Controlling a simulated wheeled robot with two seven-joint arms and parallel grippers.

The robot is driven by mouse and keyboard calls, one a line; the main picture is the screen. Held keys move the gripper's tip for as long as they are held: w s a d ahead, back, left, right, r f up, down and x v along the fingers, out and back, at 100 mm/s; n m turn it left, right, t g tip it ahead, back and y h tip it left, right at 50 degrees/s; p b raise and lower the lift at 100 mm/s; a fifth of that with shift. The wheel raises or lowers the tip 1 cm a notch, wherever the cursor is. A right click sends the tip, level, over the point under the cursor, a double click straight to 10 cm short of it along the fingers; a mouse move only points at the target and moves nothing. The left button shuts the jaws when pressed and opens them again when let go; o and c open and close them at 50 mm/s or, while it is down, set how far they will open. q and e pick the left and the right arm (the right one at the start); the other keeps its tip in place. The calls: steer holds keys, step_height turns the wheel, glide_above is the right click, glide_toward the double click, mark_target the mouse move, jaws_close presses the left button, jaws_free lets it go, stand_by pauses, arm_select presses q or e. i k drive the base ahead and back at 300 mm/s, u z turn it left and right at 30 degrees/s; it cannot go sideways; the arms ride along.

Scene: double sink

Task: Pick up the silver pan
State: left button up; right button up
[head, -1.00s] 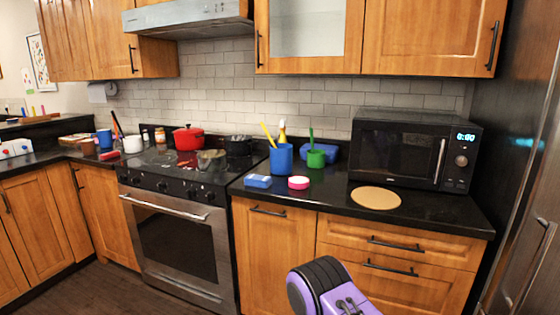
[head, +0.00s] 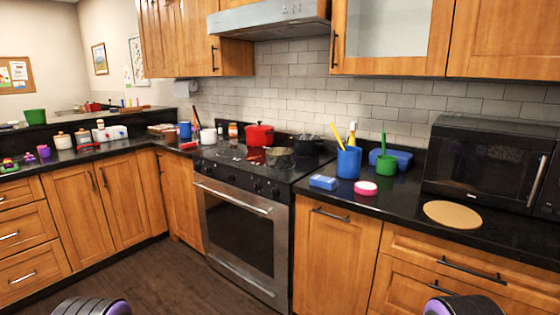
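The silver pan (head: 281,157) sits on the stove top (head: 232,158), at its front right. It is small at this distance, and I cannot make out a handle. A red pot (head: 259,134) with a lid stands behind it to the left, and a dark pot (head: 306,144) stands behind it to the right. Only rounded black and purple parts of my two arms show at the bottom edge, one left and one right. Neither gripper is in view.
A blue cup with utensils (head: 348,162), a blue sponge (head: 323,182) and a pink round item (head: 365,188) stand on the counter right of the stove. A microwave (head: 484,164) is farther right. The floor (head: 130,283) before the cabinets is clear.

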mark_target(278, 158)
steer(key=u, duration=0.4)
steer(key=i, duration=0.6)
steer(key=u, duration=0.65)
steer(key=i, duration=0.9)
steer(key=z, duration=0.55)
steer(key=i, duration=0.7)
steer(key=z, duration=0.75)
